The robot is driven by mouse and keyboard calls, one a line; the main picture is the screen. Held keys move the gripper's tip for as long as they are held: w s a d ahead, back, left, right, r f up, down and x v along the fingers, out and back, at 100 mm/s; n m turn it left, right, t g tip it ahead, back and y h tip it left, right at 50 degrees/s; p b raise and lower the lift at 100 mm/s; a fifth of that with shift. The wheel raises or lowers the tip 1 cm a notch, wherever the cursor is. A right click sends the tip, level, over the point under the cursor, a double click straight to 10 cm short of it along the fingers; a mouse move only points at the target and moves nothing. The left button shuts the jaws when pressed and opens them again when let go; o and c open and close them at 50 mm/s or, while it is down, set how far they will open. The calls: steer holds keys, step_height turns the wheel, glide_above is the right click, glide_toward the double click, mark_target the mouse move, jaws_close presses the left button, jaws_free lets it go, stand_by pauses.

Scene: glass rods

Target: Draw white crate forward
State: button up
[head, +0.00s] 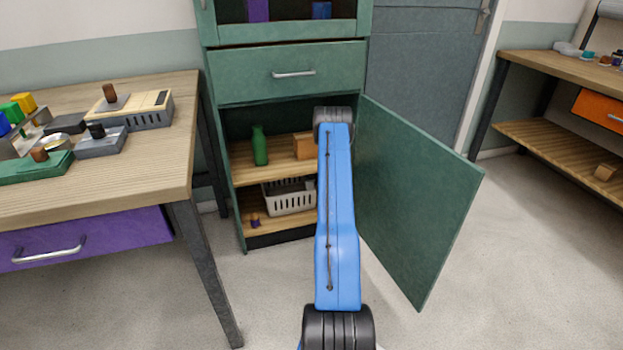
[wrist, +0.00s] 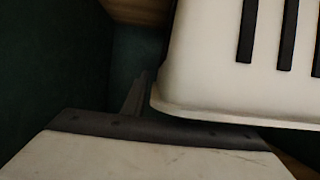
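The white crate (head: 291,197), a slotted basket, stands on the lower shelf (head: 272,219) of the green cabinet. My arm covers its right end in the head view. In the wrist view the crate (wrist: 215,70) fills the upper right, with dark slots and a pale rim running close to my gripper (wrist: 136,98). One dark finger shows just left of the crate's rounded rim corner. The other finger is hidden, so I cannot tell the opening or whether anything is gripped. In the head view my gripper is hidden behind my arm.
The cabinet door (head: 420,195) stands open at the right of my arm. A green bottle (head: 259,146) and a wooden box (head: 304,146) stand on the shelf above the crate. A cluttered table (head: 150,180) stands at left.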

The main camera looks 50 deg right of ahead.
steer(key=shift+w+d+f, duration=0.15)
steer(key=shift+w, duration=0.1)
jaws_close()
stand_by(1.4)
